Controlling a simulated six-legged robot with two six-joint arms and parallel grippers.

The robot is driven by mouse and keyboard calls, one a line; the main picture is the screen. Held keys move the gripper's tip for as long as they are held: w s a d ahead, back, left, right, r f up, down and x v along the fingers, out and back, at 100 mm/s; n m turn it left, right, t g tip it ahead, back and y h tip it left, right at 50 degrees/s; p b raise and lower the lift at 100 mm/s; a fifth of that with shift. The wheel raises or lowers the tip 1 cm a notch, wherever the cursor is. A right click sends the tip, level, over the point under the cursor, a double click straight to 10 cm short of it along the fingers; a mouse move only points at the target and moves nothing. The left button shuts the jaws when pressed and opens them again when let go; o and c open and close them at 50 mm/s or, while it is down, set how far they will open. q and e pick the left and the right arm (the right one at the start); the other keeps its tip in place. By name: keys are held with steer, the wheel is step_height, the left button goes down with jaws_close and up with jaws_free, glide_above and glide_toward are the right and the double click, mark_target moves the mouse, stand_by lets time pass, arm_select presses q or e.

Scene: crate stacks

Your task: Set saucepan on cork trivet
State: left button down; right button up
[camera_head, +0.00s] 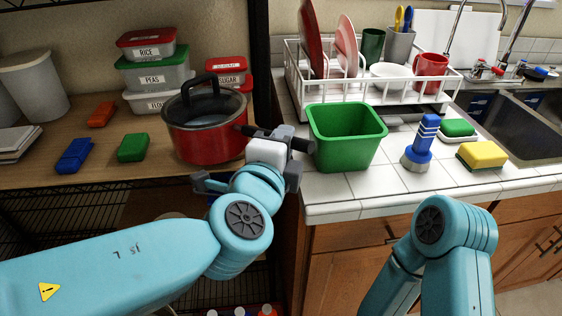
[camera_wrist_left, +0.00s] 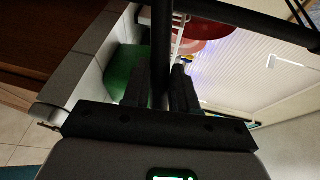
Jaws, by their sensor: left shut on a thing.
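The red saucepan (camera_head: 207,143) with a glass lid and black lid handle is at the right end of the wooden shelf. It looks upright; I cannot tell whether its base touches the shelf. Its black side handle (camera_head: 243,129) points right. My left gripper (camera_head: 281,136) is shut on this handle, in front of the gap between shelf and counter. In the left wrist view the dark handle (camera_wrist_left: 161,50) runs between the fingers. I cannot make out the cork trivet in either view. My right arm shows at lower right, but its gripper is out of view.
A green bin (camera_head: 347,140) stands on the tiled counter just right of my left gripper. Labelled food boxes (camera_head: 150,75) stand behind the saucepan; a green block (camera_head: 133,147) lies left.

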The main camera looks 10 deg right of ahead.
arm_select(q)
step_height(320, 180, down, 2)
steer(key=shift+s+f, duration=0.1)
steer(key=shift+f, duration=0.05)
steer(key=shift+b, duration=0.35)
steer(key=c, duration=1.2)
jaws_free()
steer(key=shift+f, duration=0.3)
steer(key=shift+c, duration=0.2)
steer(key=o, duration=0.4)
steer(key=shift+c, duration=0.2)
steer(key=shift+r, duration=0.1)
